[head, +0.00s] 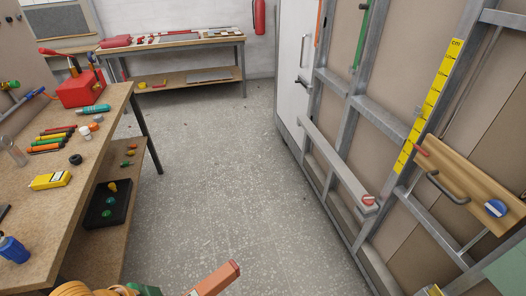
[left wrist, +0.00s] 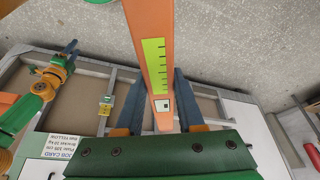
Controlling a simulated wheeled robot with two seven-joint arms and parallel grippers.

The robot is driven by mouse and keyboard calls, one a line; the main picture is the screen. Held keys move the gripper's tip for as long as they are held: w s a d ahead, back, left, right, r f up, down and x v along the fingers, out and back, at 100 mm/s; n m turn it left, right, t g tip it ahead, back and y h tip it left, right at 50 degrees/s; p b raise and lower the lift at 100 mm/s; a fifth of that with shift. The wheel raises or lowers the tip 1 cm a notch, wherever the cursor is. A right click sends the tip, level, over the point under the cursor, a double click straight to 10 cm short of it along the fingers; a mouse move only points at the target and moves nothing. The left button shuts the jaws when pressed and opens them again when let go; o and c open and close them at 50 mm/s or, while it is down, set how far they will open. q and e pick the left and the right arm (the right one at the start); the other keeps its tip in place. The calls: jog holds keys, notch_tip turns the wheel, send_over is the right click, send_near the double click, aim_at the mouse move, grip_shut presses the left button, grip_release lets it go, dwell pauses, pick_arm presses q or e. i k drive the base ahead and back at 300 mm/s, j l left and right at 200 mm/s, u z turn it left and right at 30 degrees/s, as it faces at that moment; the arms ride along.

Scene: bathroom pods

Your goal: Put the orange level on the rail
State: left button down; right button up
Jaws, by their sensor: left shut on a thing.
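The orange level (head: 218,280) shows at the bottom of the head view, pointing up and to the right above the floor. In the left wrist view the level (left wrist: 148,25) runs away from between my fingers, with a yellow-green scale label along it. My left gripper (left wrist: 160,105) is shut on its near end. A pale grey rail (head: 335,165) slopes along the wall frame at the right, with a red piece (head: 368,199) at its lower end. The level is apart from the rail. My right gripper (left wrist: 70,47) shows small in the left wrist view; its jaw opening is unclear.
A workbench (head: 100,110) with tools stands at the left; a second bench (head: 185,40) stands at the back. The speckled floor (head: 215,170) between is clear. A yellow cm scale (head: 430,105) and a wooden board (head: 465,185) with a handle are on the wall frame.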

aim_at(327, 149)
jog(key=i+z, duration=0.25)
jog(key=i, duration=0.2)
jog(key=i+j+z, duration=0.25)
jog(key=i, duration=0.2)
jog(key=i+j+z, duration=0.25)
jog(key=i, duration=0.15)
jog(key=i+j+z, duration=0.2)
jog(key=i, duration=0.25)
jog(key=i+j+z, duration=0.25)
jog(key=z, duration=0.15)
jog(key=i+j+z, duration=0.2)
jog(key=j+z, duration=0.2)
jog(key=i+j+z, duration=0.15)
jog(key=j+z, duration=0.25)
jog(key=i+j+z, duration=0.15)
jog(key=j+z, duration=0.7)
jog(key=i+j+z, duration=0.2)
jog(key=i+j, duration=0.3)
